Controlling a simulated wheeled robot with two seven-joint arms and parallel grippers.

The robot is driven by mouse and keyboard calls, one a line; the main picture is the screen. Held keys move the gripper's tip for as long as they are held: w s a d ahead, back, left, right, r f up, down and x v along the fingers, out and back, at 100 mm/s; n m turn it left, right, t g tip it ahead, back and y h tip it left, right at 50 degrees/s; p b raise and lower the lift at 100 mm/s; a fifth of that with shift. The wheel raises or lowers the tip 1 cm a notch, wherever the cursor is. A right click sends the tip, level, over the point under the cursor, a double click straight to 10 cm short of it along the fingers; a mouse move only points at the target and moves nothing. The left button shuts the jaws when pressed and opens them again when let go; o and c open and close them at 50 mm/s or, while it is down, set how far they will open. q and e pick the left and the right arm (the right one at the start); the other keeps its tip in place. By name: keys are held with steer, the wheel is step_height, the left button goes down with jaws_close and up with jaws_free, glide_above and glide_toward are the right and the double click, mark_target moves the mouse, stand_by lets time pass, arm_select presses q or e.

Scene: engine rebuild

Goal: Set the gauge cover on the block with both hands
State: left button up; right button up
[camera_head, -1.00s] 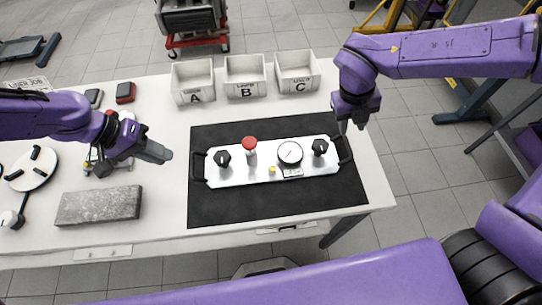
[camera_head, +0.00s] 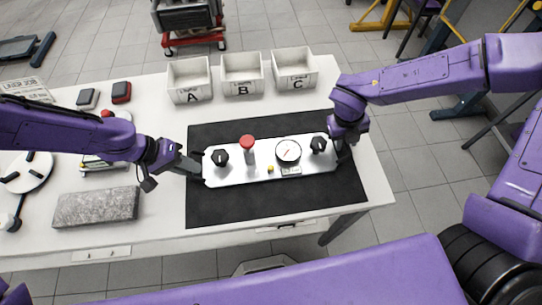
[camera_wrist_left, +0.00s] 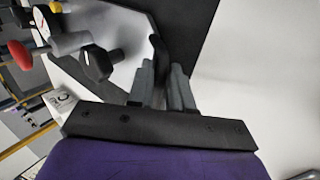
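The gauge cover (camera_head: 239,174) is a white plate lying flat on a black mat. It carries a red-topped knob (camera_head: 247,142), a round gauge (camera_head: 288,151), two black knobs and a black handle at each end. My left gripper (camera_head: 194,168) is at the left handle. In the left wrist view the black handle (camera_wrist_left: 159,50) shows between the fingertips (camera_wrist_left: 162,75); whether they press on it is unclear. My right gripper (camera_head: 342,150) is at the right handle and hides most of it; its fingers are too small to judge. A grey rough block (camera_head: 95,207) lies at the left.
The black mat (camera_head: 270,208) is bare in front of the cover. White bins A (camera_head: 191,97), B (camera_head: 242,90) and C (camera_head: 295,83) stand behind it. A round white disc (camera_head: 27,172) and small red and dark items lie at the left. The table's front edge is close.

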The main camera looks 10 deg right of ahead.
arm_select(q)
steer(key=shift+d+f, duration=0.2)
steer(key=shift+f, duration=0.1)
arm_select(e)
steer(key=shift+f, duration=0.35)
arm_select(q)
steer(key=shift+c, duration=1.2)
arm_select(e)
steer(key=shift+c, duration=1.2)
arm_select(q)
jaws_close()
arm_select(e)
jaws_close()
